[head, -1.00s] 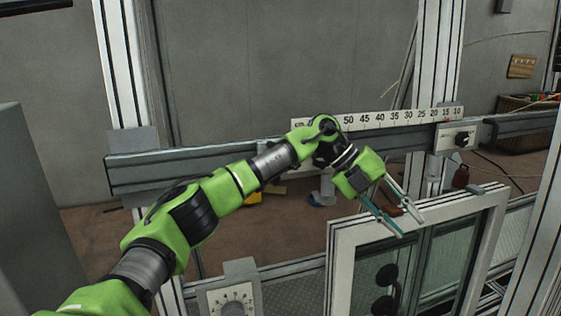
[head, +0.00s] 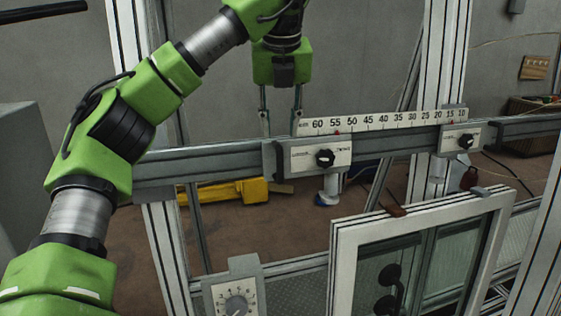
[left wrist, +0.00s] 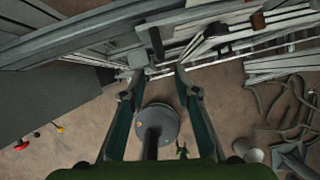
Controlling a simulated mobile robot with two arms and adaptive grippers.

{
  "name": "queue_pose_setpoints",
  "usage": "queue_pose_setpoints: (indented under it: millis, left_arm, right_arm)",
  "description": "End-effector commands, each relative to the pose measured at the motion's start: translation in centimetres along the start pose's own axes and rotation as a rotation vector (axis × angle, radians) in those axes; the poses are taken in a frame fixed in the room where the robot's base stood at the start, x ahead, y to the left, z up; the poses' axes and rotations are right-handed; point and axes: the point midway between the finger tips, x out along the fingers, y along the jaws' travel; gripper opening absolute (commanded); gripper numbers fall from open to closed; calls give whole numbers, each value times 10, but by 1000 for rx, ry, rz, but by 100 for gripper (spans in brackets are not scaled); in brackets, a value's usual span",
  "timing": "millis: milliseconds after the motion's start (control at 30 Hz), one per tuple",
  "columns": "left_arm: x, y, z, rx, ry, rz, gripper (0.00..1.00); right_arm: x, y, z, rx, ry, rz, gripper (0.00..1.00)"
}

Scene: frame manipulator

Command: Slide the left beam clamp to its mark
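The left beam clamp (head: 306,160) is a pale plate with a black knob, seated on the grey horizontal beam (head: 210,165). A white number scale (head: 375,124) runs above the beam. One small red mark shows on the scale just right of above this clamp's knob, another near its right end. My left gripper (head: 281,122) points down with its fingers apart and empty, at the beam's upper edge by the clamp's left end. Contact cannot be told. The left wrist view also shows the open fingers (left wrist: 158,82). My right gripper is out of view.
A second clamp (head: 460,139) sits farther right on the beam. A framed glass window (head: 345,240) and a dial box (head: 235,295) stand below in front. Upright posts (head: 440,60) cross the beam. A yellow object (head: 240,192) lies on the floor behind.

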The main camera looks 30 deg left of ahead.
Motion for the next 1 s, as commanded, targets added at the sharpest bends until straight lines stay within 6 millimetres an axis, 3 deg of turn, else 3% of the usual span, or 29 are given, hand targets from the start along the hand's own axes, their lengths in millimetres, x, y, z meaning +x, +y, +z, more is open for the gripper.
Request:
queue_pose_setpoints:
  millis: [300, 500, 700, 967, 1000]
  left_arm:
    - [67, 0, 1, 1, 3, 1, 29]
    - [98, 0, 1, 2, 2, 0, 29]
    - [110, -1, 0, 1, 1, -2, 29]
    - [111, -1, 0, 1, 1, -2, 29]
    - [111, -1, 0, 1, 1, -2, 19]
  right_arm:
    - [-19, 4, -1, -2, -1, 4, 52]
    - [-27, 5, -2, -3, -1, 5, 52]
    - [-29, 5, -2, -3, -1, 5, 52]
    - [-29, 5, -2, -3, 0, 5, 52]
    - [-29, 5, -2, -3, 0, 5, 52]
